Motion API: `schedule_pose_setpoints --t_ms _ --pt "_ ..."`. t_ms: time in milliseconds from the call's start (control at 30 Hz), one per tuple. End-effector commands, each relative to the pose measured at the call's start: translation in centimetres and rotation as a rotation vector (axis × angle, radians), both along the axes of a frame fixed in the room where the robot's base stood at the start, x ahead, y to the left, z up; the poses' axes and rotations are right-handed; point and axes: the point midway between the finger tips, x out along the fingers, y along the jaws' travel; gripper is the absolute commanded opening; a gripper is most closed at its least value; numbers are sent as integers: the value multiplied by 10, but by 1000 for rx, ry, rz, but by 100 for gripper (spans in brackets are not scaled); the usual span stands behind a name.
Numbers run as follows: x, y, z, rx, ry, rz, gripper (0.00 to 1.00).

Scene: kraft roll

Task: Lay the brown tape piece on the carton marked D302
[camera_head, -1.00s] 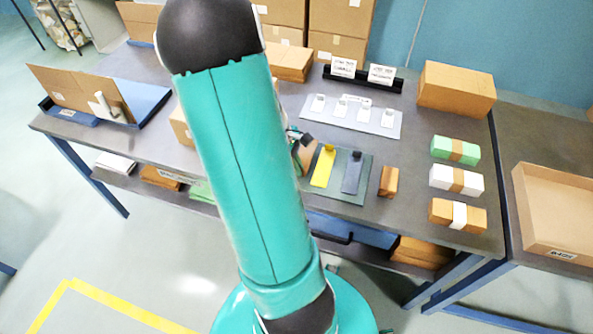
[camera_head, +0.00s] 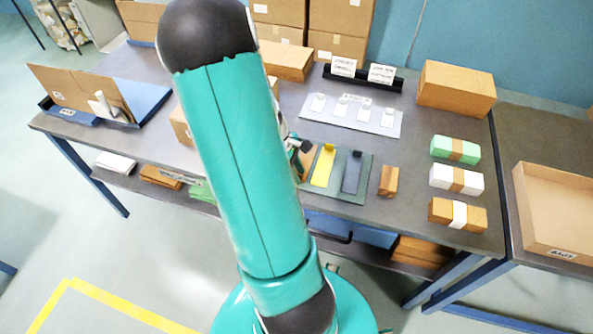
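A brown piece (camera_head: 306,166), probably the brown tape piece, shows as a sliver at the left of the dark green mat (camera_head: 338,191). My arm hides the rest of it. A yellow piece (camera_head: 323,166) and a dark grey piece (camera_head: 352,172) lie to its right on the mat. My gripper (camera_head: 301,146) is mostly behind my arm; only a dark part shows just above the brown sliver. I cannot tell whether it is open or touches the brown piece. No carton label reads clearly as D302; a carton (camera_head: 182,126) is partly hidden behind my arm.
A grey plate (camera_head: 352,122) with several white pieces lies behind the mat. A brown block (camera_head: 388,181), banded bundles (camera_head: 456,181) and a closed box (camera_head: 457,90) stand at right. An open carton (camera_head: 552,205) is far right. A blue tray (camera_head: 150,99) with cardboard is at left.

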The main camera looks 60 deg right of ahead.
Motion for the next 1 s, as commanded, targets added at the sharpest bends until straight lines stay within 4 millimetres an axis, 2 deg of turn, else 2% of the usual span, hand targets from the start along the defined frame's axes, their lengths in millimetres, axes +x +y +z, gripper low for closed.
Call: schedule_pose_setpoints --t_ms 167,500,600,733,1000 --pt "8 0 19 -4 -5 2 28" --pt "35 5 86 -4 -5 2 28" --pt "41 6 100 -2 -2 2 28" --pt "45 7 110 -1 -1 0 28" --pt "46 8 114 -1 -3 1 28"
